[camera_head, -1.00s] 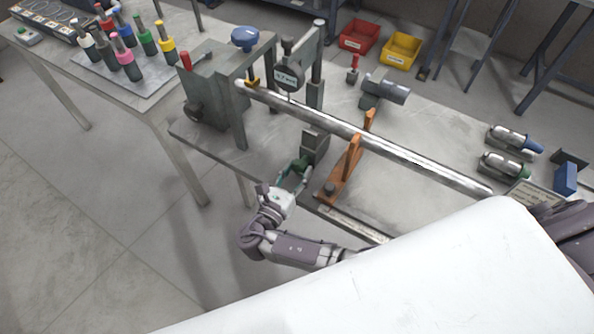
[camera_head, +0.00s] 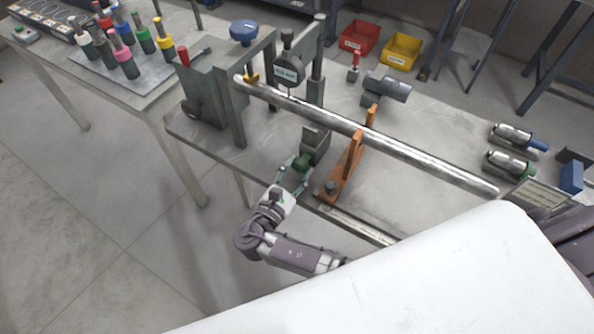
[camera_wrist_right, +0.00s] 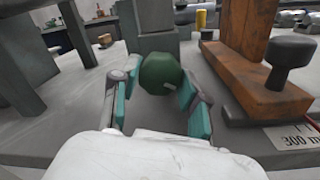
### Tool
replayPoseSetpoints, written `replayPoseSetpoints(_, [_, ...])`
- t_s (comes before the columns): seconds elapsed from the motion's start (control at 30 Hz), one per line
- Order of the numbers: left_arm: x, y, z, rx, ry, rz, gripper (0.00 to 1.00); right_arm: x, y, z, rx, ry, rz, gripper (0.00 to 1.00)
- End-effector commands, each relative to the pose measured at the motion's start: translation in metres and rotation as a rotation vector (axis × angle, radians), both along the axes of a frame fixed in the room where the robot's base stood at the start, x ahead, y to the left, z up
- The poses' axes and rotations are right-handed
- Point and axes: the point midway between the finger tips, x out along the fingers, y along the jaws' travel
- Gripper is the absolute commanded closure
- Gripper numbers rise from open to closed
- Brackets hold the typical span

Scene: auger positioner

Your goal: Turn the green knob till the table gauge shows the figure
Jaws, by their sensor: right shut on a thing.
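The green knob (camera_wrist_right: 160,74) sits at the foot of a grey block (camera_head: 315,143) on the front edge of the bench. My right gripper (camera_head: 297,167) has its fingers on either side of the knob, seen best in the right wrist view (camera_wrist_right: 160,92), and is shut on it. The gauge (camera_head: 289,71) is a dark round dial with a small pale display, hung over the long steel bar. Its figure is too small to read surely. My left gripper is not in view.
The long bar (camera_head: 400,155) runs across the bench through an orange stand (camera_head: 345,170), close right of my right gripper. A grey upright frame (camera_head: 232,115) stands to the left. Red (camera_head: 358,36) and yellow (camera_head: 401,50) bins lie behind. Open floor is left of my arm.

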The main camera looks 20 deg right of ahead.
Motion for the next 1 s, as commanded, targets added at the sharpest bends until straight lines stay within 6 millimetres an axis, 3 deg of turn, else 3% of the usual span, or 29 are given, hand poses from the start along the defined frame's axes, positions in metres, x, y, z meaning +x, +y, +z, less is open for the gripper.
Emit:
replayPoseSetpoints(0.6, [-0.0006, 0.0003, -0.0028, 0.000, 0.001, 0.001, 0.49, -0.0002, 0.0005, -0.0004, 0.031, -0.037, 0.001, 0.90])
replayPoseSetpoints(0.63, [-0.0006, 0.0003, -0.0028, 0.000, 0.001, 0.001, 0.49, -0.0001, 0.0005, -0.0003, 0.031, -0.037, 0.001, 0.50])
replayPoseSetpoints(0.73, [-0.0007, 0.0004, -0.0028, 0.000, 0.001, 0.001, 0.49, -0.0001, 0.0004, -0.0002, 0.031, -0.037, 0.001, 0.33])
replayPoseSetpoints(1.0, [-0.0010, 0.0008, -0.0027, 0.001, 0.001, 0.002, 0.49, 0.0000, 0.0002, -0.0001, 0.029, -0.037, 0.001, 0.30])
